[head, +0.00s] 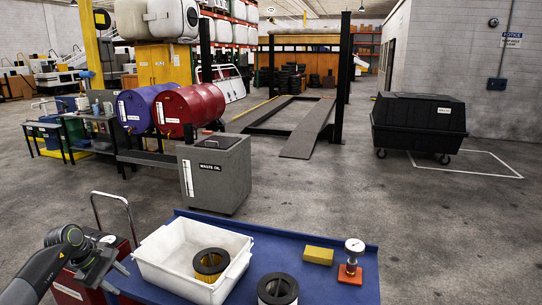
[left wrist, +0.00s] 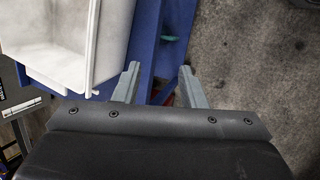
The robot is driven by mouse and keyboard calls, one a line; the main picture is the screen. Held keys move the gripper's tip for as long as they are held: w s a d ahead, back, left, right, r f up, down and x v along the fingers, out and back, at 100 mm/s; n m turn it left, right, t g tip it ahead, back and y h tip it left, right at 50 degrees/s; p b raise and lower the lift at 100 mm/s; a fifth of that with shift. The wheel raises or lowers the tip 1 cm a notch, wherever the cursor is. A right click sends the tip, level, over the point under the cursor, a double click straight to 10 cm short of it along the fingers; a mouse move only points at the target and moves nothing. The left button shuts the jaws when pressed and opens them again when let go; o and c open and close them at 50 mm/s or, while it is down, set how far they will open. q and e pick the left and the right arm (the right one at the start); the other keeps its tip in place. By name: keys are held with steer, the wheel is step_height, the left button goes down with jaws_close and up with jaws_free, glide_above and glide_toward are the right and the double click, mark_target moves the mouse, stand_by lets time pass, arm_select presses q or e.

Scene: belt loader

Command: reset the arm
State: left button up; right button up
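My left gripper (head: 118,276) is at the lower left in the head view, beside the left end of the blue table and left of the white bin. In the left wrist view the two fingers of the gripper (left wrist: 158,75) stand apart with nothing between them. Below the gap I see the blue table edge and some floor. My right gripper is in neither view.
A red cart (head: 72,287) stands left.

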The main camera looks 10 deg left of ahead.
arm_select(q)
steer(key=s+a+f+n+t+y, duration=0.2)
steer(key=s+a+f+n+t, duration=0.15)
steer(key=a+n, duration=0.45)
steer(key=s+a+f+n+t+y, duration=0.2)
steer(key=s+a+f+n, duration=0.25)
steer(key=n, duration=0.75)
steer(key=s+a+f+n+t+y, duration=0.2)
steer(key=s+a+f+n, duration=0.3)
steer(key=n, duration=0.6)
steer(key=s+a+f+n+g+y, duration=0.25)
steer(key=s+a+n, duration=0.35)
steer(key=s, duration=0.4)
steer(key=s+a+f+n+g+y, duration=0.15)
steer(key=s+a+n+g, duration=0.25)
steer(key=s+n, duration=0.5)
steer(key=s+a+f+n+g+y, duration=0.1)
steer(key=s+a+n+g+y, duration=0.3)
steer(key=s, duration=0.8)
steer(key=s+d+f+n+h, duration=0.3)
steer(key=d+f+h, duration=0.2)
steer(key=d+f, duration=1.65)
steer(key=d+f+n+h+b, duration=0.1)
steer(key=d+f, duration=0.5)
steer(key=d, duration=1.1)
steer(key=d+f+n+h+b, duration=0.1)
steer(key=d+f+h, duration=0.3)
steer(key=d, duration=1.3)
steer(key=shift+s+d+f, duration=0.3)
steer(key=shift+f, duration=0.65)
